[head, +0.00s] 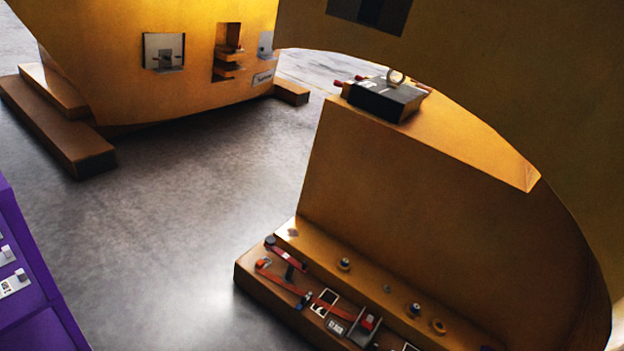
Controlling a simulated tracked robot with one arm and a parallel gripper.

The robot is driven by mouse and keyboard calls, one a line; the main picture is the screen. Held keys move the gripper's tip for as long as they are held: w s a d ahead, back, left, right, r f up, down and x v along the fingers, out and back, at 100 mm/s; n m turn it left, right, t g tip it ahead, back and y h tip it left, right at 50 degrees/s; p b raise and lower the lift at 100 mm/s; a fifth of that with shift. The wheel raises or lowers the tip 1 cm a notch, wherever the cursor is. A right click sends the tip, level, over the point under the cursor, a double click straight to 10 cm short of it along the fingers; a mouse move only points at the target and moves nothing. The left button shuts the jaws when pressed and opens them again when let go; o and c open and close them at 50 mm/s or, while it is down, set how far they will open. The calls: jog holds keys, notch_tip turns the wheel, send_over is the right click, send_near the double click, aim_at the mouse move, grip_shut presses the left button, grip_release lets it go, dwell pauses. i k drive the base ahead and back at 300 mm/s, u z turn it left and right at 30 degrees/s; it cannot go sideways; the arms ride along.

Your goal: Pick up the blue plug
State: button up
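No part of my gripper shows in the head view. On the upper step of the orange casting at lower right stands a small round piece with a bluish top (414,309); it may be the blue plug, but it is too small to be sure. A similar small round piece (344,264) stands further back on the same step. A small dark bluish piece (305,299) lies on the lower step among the tools. Nothing is seen touching the small round pieces.
Red straps or tools (283,280) and a grey clamp-like part (362,328) crowd the lower step. An orange ring (438,326) is on the upper step. A black box (385,98) sits on the casting's top. A purple panel (25,285) stands left. The grey floor (190,210) between is clear.

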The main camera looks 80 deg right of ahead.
aim_at(415, 308)
jog(key=z, duration=2.9)
jog(key=k, duration=0.65)
jog(key=z, duration=0.15)
jog(key=i, duration=0.5)
jog(key=z, duration=0.65)
